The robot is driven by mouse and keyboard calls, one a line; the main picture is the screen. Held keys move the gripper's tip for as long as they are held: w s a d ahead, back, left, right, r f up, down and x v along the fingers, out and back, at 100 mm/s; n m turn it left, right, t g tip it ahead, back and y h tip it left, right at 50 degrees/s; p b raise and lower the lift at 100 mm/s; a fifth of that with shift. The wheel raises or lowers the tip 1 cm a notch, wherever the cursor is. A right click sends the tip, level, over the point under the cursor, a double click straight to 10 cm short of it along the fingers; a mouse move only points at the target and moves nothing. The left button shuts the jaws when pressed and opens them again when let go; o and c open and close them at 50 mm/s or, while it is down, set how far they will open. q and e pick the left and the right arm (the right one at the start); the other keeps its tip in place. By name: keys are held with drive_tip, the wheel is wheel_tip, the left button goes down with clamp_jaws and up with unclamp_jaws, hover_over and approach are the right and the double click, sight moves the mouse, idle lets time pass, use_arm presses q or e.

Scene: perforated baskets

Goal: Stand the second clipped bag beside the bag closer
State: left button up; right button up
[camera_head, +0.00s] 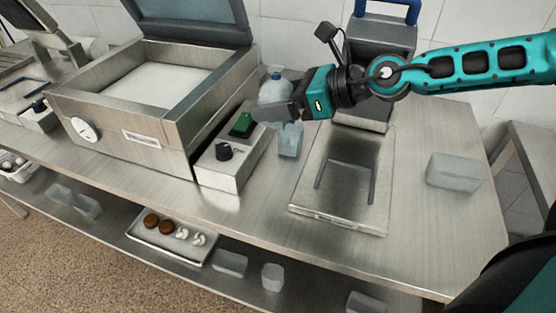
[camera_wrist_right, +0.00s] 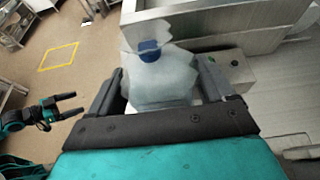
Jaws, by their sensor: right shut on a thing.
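My right gripper (camera_head: 262,113) is shut on a clear clipped bag (camera_head: 272,90) with a blue clip (camera_head: 275,71) at its neck. In the right wrist view the bag (camera_wrist_right: 160,85) sits between the two fingers, with the blue clip (camera_wrist_right: 149,51) toward the far side. The gripper is above the bench, near the control box. Its fingers hide part of the bag. My left gripper (camera_wrist_right: 75,107) shows only in the right wrist view, at the left, with its fingers apart and empty. I cannot surely tell which machine is the bag closer; a grey unit with a blue handle (camera_head: 385,35) stands at the back.
A pale translucent block (camera_head: 289,141) stands just below the right gripper. A control box (camera_head: 228,165) with a green button is beside the large open-lidded machine (camera_head: 150,125). A flat steel plate (camera_head: 345,205) lies to the right. Another pale block (camera_head: 455,171) stands at right.

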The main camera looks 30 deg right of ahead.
drive_tip(key=shift+f, duration=2.1)
drive_tip(key=shift+f+b, duration=0.35)
drive_tip(key=shift+f, duration=4)
wheel_tip(320, 180, down, 3)
drive_tip(key=shift+r+b, duration=0.15)
drive_tip(key=shift+b, duration=0.75)
drive_tip(key=o, duration=0.9)
drive_tip(key=shift+f, duration=0.25)
drive_tip(key=shift+o, duration=0.3)
